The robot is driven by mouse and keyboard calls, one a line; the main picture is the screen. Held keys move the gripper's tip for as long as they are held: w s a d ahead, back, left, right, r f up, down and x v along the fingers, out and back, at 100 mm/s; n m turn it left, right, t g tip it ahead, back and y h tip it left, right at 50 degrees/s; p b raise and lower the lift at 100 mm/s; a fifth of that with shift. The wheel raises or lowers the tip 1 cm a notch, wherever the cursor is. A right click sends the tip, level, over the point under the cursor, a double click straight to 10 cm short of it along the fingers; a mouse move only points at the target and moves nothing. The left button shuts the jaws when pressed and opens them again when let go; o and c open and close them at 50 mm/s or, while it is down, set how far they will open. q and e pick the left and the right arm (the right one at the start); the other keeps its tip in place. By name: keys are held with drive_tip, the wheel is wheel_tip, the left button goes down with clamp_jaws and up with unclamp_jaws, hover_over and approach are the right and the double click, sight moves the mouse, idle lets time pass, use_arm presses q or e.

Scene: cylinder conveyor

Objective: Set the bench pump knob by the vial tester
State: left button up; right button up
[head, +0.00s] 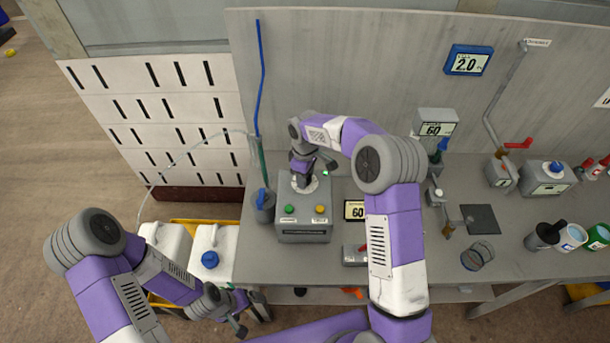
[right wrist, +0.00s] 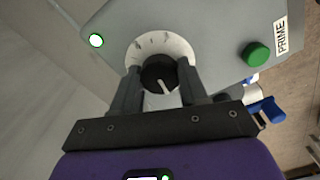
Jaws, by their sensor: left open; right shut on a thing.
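The bench pump (head: 302,235) is a grey box on the bench, with a green button and a yellow button on its top. In the right wrist view, its black knob (right wrist: 160,73) has a white pointer line and sits on a white dial (right wrist: 162,46). My right gripper (right wrist: 161,88) is shut on the knob, one finger on each side. In the head view my right gripper (head: 303,182) hides most of the knob. My left gripper (head: 240,328) is low at the bench's left front, open and apart from the pump.
A small display reading 60 (head: 355,210) lies right of the pump. A grey instrument also reading 60 (head: 435,125) stands farther right. White jugs (head: 212,245) stand left of the bench. A blue-capped bottle (head: 263,203) is close to the pump's left side. Cups stand at the far right.

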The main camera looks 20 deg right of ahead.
drive_tip(key=shift+r, duration=0.1)
drive_tip(key=o, duration=1.1)
drive_tip(key=shift+c, duration=0.2)
wheel_tip(320, 180, up, 8)
drive_tip(key=shift+f, duration=0.25)
